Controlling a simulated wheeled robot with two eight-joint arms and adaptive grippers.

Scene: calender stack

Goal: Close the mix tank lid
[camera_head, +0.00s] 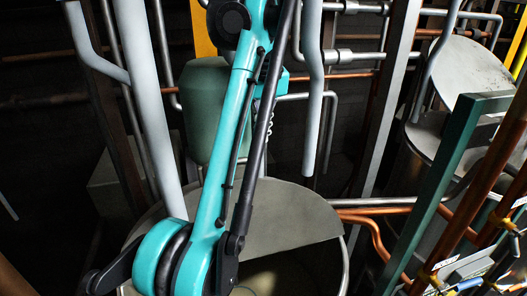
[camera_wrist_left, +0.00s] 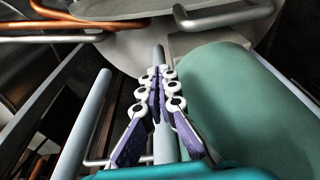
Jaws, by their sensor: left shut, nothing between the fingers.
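A round metal tank (camera_head: 343,264) stands at the bottom middle of the head view, partly behind my teal arm. A grey flat plate (camera_head: 290,212) covers its back part, and its front part shows a pale interior. A second tank stands at the right with a round grey lid (camera_head: 470,72) raised and tilted; I cannot tell which is the mix tank. My left gripper (camera_wrist_left: 160,90) shows in the wrist view with its purple-padded fingers shut and empty. Beyond it lies a grey round surface (camera_wrist_left: 145,40) with a bent metal bar (camera_wrist_left: 228,16). My right gripper is not in view.
A green cylinder (camera_head: 207,105) stands close behind my arm; it fills the right of the wrist view (camera_wrist_left: 250,110). Grey vertical pipes (camera_head: 313,90) flank the arm. Copper pipes (camera_head: 375,235) and a green post (camera_head: 445,190) crowd the right side.

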